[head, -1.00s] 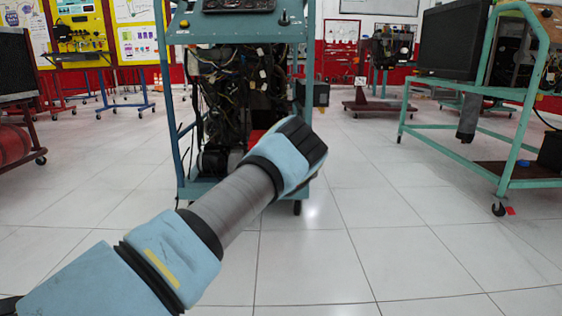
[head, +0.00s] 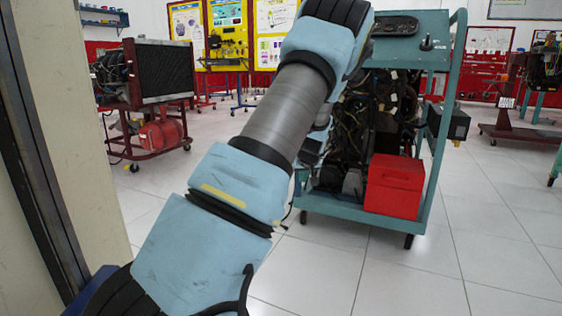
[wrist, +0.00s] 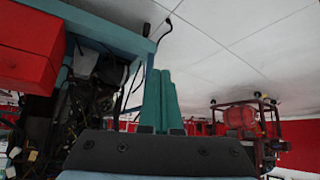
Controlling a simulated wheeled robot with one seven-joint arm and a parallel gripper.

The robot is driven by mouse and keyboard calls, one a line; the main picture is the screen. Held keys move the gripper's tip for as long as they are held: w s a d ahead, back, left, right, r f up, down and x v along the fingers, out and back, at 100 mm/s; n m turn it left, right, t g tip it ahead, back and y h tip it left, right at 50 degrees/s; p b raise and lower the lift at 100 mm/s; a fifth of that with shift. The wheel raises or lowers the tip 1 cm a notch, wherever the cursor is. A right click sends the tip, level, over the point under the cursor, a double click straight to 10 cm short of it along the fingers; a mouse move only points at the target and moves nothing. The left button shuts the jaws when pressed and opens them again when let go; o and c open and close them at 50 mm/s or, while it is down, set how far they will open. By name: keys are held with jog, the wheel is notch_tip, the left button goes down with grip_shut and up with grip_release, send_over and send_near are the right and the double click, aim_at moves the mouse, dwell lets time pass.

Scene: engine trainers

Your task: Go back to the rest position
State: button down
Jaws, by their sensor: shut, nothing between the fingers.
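My arm, in light blue and grey, rises from the bottom left of the head view to the top middle, its elbow at the top edge. In the wrist view my gripper (wrist: 161,74) shows as two teal fingers side by side, closed together with nothing between them. The wrist picture is upside down. The fingers show beside the teal engine trainer frame (wrist: 125,40), and I cannot tell the gap between them. In the head view the fingers are hidden behind my arm.
The engine trainer (head: 435,150) stands on castors behind my arm, a red box (head: 395,187) on its lower shelf. A red-framed trainer (head: 150,100) stands at the left. A pale wall edge with a dark post (head: 40,150) is close at the left.

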jog(key=s+a+r+m+g+p, duration=0.1)
jog(key=s+a+r+g+p, duration=0.25)
jog(key=s, duration=0.85)
jog(key=s+a+r+g+p, duration=0.15)
jog(key=s+a+r, duration=0.4)
jog(key=s, duration=0.65)
jog(key=s+a+r+m+g+p, duration=0.1)
jog(key=s+a+r+p, duration=0.4)
jog(key=s, duration=0.7)
notch_tip(320, 180, up, 36)
jog(key=p, duration=3.5)
jog(key=shift+a+r+h, duration=0.15)
jog(key=shift+a+h, duration=0.1)
jog(key=shift+h, duration=0.05)
jog(key=c, duration=1.5)
grip_release()
